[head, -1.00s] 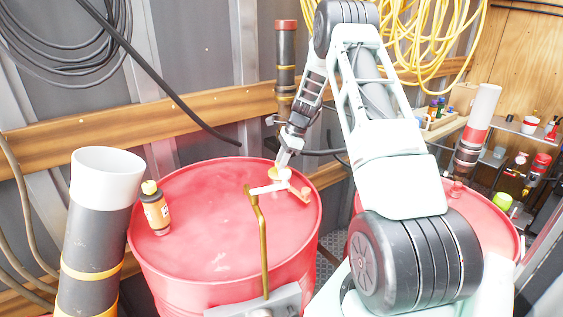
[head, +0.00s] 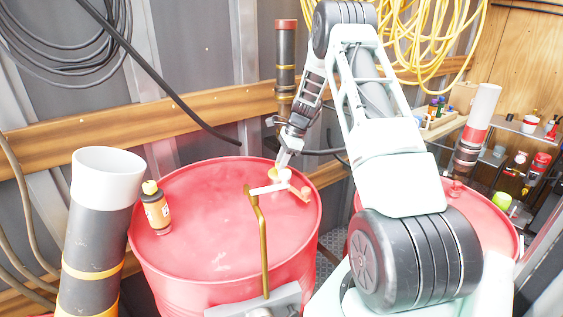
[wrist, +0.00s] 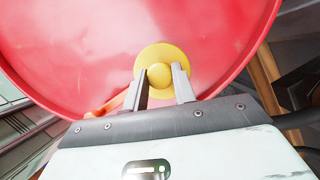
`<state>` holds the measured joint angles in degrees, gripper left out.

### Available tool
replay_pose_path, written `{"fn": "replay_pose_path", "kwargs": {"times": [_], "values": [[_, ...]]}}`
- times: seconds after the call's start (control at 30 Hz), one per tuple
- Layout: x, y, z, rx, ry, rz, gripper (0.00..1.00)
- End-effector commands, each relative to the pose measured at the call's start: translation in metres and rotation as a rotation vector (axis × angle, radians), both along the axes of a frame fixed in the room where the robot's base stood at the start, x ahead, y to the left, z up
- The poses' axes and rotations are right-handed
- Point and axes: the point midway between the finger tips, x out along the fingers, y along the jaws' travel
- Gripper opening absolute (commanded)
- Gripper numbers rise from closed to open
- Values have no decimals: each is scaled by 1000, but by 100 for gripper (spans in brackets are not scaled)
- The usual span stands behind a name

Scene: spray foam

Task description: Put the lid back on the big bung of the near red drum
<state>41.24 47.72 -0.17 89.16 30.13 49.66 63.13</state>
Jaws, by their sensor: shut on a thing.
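The near red drum (head: 215,240) fills the lower middle of the head view, and its red top also shows in the wrist view (wrist: 90,45). A round yellow lid (wrist: 162,55) with a raised knob lies against the drum top near the rim. My gripper (wrist: 160,72) is shut on the lid's knob, one finger on each side. In the head view the gripper (head: 282,164) reaches down to the lid (head: 275,174) at the drum's far right part. The bung is hidden under the lid, and I cannot tell whether the lid is fully seated.
A small orange-labelled bottle (head: 156,208) stands on the drum's left side. A brass pipe (head: 264,250) rises at the front, with a white bar (head: 266,188) beside the lid. A second red drum (head: 490,220) is at right. A wide white-topped tube (head: 100,220) stands left.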

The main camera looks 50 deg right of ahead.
Motion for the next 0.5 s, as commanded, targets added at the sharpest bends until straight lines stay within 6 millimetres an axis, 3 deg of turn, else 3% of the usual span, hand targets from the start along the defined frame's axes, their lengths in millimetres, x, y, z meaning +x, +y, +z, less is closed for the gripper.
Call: {"fn": "replay_pose_path", "kwargs": {"times": [0.27, 0.3, 0.33, 0.37, 0.5], "values": [[0, 0, 0, 0, 0, 0, 5], [0, 0, 0, 0, 0, 0, 38], [0, 0, 0, 0, 0, 0, 46], [0, 0, 0, 0, 0, 0, 52], [0, 0, 0, 0, 0, 0, 52]]}}
